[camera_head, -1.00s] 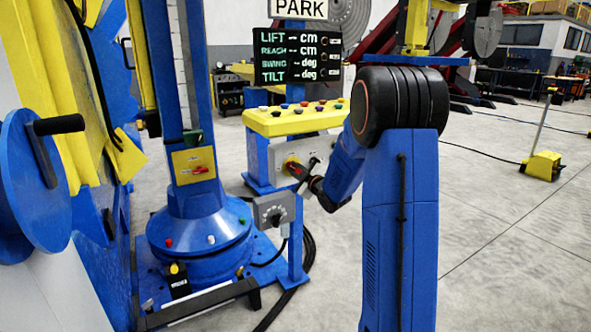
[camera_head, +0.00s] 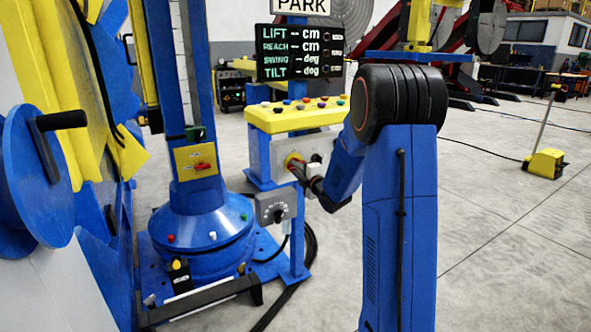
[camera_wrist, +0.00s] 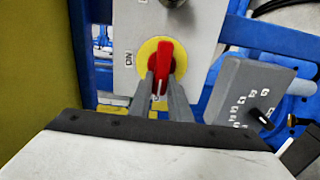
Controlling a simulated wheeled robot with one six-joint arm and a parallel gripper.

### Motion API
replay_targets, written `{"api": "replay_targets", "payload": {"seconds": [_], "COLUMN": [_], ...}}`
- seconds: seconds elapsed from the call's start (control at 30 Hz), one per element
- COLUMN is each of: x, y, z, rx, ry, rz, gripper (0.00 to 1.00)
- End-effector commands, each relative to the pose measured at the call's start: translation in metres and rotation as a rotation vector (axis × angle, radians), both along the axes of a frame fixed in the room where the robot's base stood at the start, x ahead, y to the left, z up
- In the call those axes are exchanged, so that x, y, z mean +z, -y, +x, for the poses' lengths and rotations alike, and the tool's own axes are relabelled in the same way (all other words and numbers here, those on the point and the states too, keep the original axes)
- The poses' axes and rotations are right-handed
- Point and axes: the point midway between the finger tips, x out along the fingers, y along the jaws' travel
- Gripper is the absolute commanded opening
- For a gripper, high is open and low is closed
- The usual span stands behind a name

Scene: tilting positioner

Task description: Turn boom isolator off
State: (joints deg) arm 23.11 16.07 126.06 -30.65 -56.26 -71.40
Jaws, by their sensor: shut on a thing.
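A red rotary handle (camera_wrist: 165,54) on a round yellow plate (camera_wrist: 148,50) sits on a light grey panel in the wrist view. An ON mark (camera_wrist: 129,58) shows left of the plate. The handle points roughly up and down in that picture; its lower end is partly hidden between the fingers. My gripper (camera_wrist: 160,88) is shut on the handle, one finger on each side. In the head view my gripper (camera_head: 296,168) reaches the grey box (camera_head: 283,150) below the yellow console; the handle is mostly hidden there.
A grey dial box (camera_head: 272,208) stands close below my gripper; it also shows in the wrist view (camera_wrist: 245,95). Another red switch (camera_head: 203,166) is on a yellow plate on the blue column. A yellow button console (camera_head: 290,118) is above. Open floor lies to the right.

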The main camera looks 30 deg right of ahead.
Motion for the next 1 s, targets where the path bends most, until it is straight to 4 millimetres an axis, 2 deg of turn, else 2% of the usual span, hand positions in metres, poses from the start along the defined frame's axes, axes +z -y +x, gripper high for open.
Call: {"api": "replay_targets", "payload": {"seconds": [0.53,0.57,0.6,1.0], "x": [-0.0028,-0.0028,-0.0026,-0.0009], "y": [-0.0005,-0.0005,-0.0005,0.0005], "z": [-0.0008,-0.0008,-0.0007,-0.0048], "rx": [0.000,0.000,0.000,-0.001], "ry": [-0.003,-0.003,-0.003,-0.001], "rz": [-0.022,-0.022,-0.022,-0.021], "gripper": [0.00,0.24,0.34,0.36]}}
